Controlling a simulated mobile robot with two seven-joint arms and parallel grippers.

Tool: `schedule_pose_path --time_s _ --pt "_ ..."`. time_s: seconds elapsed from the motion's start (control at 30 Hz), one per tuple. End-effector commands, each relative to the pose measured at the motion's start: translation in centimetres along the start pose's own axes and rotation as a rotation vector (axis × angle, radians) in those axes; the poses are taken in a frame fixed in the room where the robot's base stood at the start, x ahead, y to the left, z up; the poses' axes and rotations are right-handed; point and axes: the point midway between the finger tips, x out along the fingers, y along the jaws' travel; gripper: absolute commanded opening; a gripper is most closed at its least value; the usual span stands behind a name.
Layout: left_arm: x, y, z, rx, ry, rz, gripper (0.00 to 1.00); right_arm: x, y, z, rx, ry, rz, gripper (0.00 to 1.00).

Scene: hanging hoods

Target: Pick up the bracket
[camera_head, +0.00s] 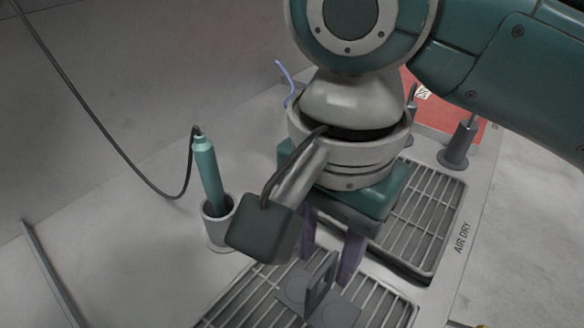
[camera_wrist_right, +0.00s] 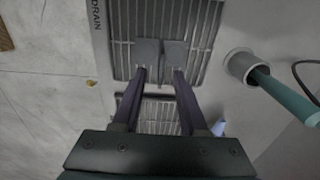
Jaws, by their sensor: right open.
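The grey bracket (camera_head: 318,283) lies on the near metal grate, with flat plates and an upright part in the middle. In the right wrist view the bracket (camera_wrist_right: 161,52) shows ahead of the fingertips, its upright part in line with the gap between them. My right gripper (camera_head: 327,268) points down over the bracket. Its two purple fingers are apart, and it also shows in the wrist view (camera_wrist_right: 160,74) with nothing between the fingers. I cannot tell how far the tips are above the plates. My left gripper is not in view.
A teal tool (camera_head: 208,172) with a dark cable stands in a grey cup (camera_head: 217,235) left of my right gripper. A second grate (camera_head: 431,225) lies behind, marked AIR DRY. A dark post (camera_head: 459,145) stands by a red area. The light surface at left is mostly clear.

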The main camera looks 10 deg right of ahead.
Motion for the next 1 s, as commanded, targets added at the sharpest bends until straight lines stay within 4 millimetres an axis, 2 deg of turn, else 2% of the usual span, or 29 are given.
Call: schedule_pose_path --time_s 0.03,0.27,0.5,0.6,0.83,1.0 --pt "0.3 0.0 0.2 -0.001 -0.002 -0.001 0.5 1.0 0.1 0.0 0.001 0.001 0.004 0.42" --pt "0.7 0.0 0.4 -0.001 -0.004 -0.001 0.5 3.2 0.0 -0.2 -0.002 0.002 0.002 0.42" --pt "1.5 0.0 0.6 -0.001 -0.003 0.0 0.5 6.8 -0.2 -0.7 -0.002 0.001 0.002 0.42" --pt "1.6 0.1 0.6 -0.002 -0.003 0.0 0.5 7.5 -0.2 -0.7 -0.003 0.002 0.0 0.42" --pt "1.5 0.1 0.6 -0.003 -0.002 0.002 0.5 7.5 -0.2 -0.7 -0.004 0.002 -0.001 0.42" --pt "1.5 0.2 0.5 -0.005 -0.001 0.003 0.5 7.5 -0.2 -0.7 -0.004 0.002 -0.001 0.23"
